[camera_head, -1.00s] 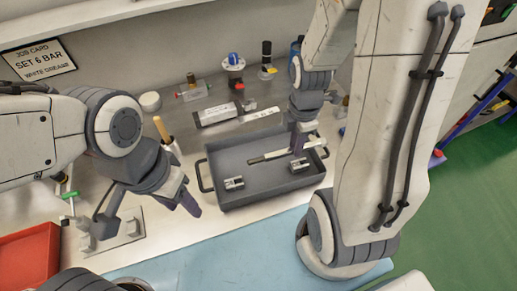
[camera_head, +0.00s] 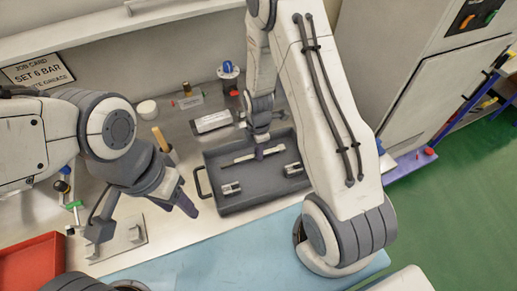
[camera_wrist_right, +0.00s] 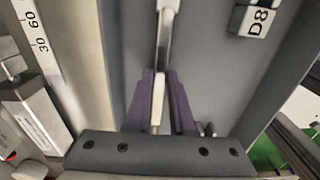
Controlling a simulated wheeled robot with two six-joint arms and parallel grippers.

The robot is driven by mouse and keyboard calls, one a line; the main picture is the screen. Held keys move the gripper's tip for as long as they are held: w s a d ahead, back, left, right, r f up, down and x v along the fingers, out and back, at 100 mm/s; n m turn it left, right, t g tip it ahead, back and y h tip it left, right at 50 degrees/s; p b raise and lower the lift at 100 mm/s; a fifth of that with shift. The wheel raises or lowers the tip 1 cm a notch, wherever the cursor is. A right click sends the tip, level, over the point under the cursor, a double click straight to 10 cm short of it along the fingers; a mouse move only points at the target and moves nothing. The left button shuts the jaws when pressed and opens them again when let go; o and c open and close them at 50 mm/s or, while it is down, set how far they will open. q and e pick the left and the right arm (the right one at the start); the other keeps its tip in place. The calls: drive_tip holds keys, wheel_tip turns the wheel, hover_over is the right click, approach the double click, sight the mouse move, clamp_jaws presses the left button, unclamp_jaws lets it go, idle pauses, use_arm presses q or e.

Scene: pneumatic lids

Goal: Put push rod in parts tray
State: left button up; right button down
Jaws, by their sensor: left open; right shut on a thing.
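The push rod (camera_head: 238,160) is a slim, light metal rod. My right gripper (camera_head: 259,153) is shut on it and holds it inside the outline of the grey parts tray (camera_head: 240,208). I cannot tell whether the rod touches the tray floor. In the right wrist view the rod (camera_wrist_right: 164,45) runs up from between the purple fingers of my right gripper (camera_wrist_right: 160,88). My left gripper (camera_head: 186,200) is open and empty, just left of the tray.
Two small metal blocks, one at the left (camera_head: 231,188) and one at the right (camera_head: 292,169), are in the tray. A wooden-handled tool (camera_head: 160,138) stands left of it. A red bin (camera_head: 30,262) is at the lower left. A blue mat (camera_head: 230,257) lies in front.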

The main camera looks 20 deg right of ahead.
drive_tip(key=shift+f, duration=0.15)
drive_tip(key=shift+f, duration=0.1)
drive_tip(key=shift+f, duration=0.15)
drive_tip(key=c, duration=0.8)
unclamp_jaws()
drive_tip(key=shift+o, duration=0.2)
